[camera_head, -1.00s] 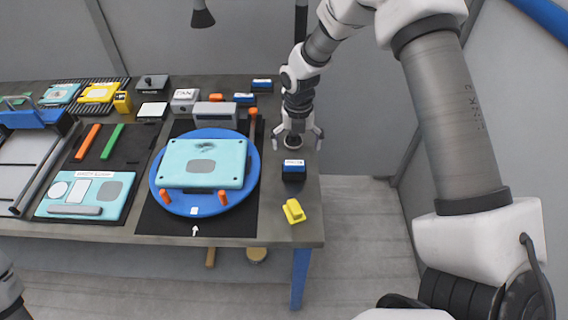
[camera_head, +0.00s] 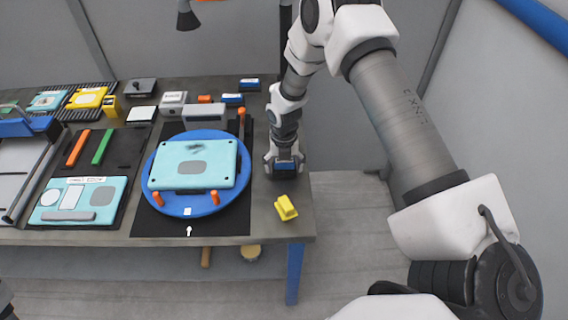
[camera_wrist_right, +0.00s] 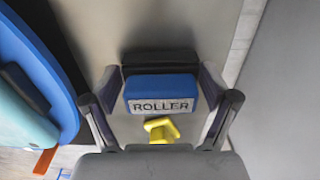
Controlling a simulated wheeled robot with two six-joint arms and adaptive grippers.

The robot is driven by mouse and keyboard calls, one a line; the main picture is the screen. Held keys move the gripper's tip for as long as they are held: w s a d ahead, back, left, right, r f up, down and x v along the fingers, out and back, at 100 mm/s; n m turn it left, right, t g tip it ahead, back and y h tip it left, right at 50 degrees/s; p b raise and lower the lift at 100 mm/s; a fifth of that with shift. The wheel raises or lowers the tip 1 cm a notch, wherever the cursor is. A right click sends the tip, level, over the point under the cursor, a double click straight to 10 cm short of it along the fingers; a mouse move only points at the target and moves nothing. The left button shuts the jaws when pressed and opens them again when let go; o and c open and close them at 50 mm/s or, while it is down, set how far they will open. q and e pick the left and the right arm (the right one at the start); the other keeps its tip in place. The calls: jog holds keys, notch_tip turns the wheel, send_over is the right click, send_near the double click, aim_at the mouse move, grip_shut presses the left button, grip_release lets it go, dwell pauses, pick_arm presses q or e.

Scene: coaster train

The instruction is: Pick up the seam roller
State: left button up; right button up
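The seam roller is a dark block with a blue top, labelled "ROLLER" in the right wrist view (camera_wrist_right: 162,92). In the head view it stands near the table's right edge (camera_head: 286,167), partly covered by my right gripper. My right gripper (camera_head: 285,172) points down over it, with one finger on each side. In the right wrist view the fingers (camera_wrist_right: 160,88) stand close along the block's left and right sides, with narrow gaps seeming to remain.
A yellow block (camera_head: 286,207) lies just in front of the roller. A blue turntable (camera_head: 187,205) carrying a teal plate (camera_head: 222,153) is close on the left. The table ends just right of the gripper.

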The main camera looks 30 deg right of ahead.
jog(key=c, duration=0.8)
jog(key=shift+r, duration=0.1)
jog(key=shift+r+b, duration=0.3)
jog(key=shift+r, duration=0.25)
notch_tip(320, 180, up, 8)
jog(key=shift+r+b, duration=0.25)
jog(key=shift+b, duration=0.95)
jog(key=shift+r, duration=0.2)
